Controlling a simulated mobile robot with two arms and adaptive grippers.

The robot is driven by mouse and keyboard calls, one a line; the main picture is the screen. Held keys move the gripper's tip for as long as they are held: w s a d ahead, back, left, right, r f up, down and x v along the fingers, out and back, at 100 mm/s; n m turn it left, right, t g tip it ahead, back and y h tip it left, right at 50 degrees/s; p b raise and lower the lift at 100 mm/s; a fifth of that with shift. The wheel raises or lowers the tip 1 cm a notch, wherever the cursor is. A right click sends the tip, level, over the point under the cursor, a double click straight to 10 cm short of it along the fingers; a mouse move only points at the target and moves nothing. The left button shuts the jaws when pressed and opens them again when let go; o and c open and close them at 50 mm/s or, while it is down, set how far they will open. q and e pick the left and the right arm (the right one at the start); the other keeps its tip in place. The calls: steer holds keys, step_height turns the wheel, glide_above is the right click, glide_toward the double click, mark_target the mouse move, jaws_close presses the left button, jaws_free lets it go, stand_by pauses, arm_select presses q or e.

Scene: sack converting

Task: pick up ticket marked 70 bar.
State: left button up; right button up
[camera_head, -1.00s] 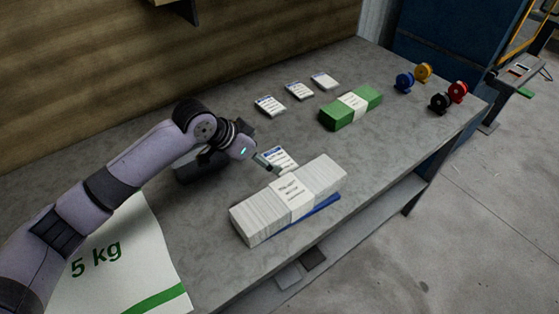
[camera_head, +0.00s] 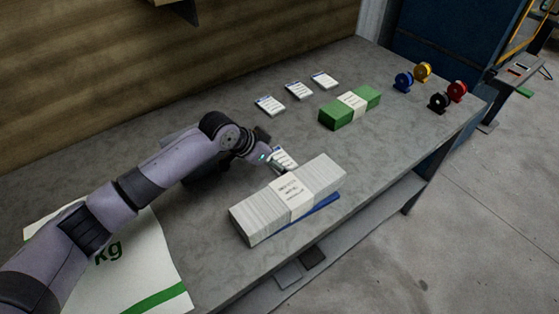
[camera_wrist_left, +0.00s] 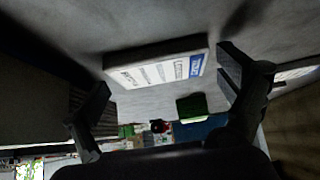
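A white ticket with a blue corner block (camera_head: 287,155) lies on the grey table behind the bundle of white sacks. Its print is too small to read, so I cannot tell if it says 70 bar. My left gripper (camera_head: 276,167) is low at this ticket and partly covers it. In the left wrist view the ticket (camera_wrist_left: 157,68) shows between the two spread fingers of the gripper (camera_wrist_left: 163,98), which is open and empty. Three similar tickets lie farther back: left (camera_head: 270,105), middle (camera_head: 299,89) and right (camera_head: 324,80). My right gripper is not in view.
The banded white bundle (camera_head: 325,178) stands close in front of the gripper, with a blue strip (camera_head: 318,207) beside it. A green banded bundle (camera_head: 335,115) and several coloured spools (camera_head: 403,82) are farther right. A 5 kg sack (camera_head: 150,262) lies under my left arm.

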arm_select(q)
steer(key=c, duration=0.9)
steer(key=shift+r, duration=0.15)
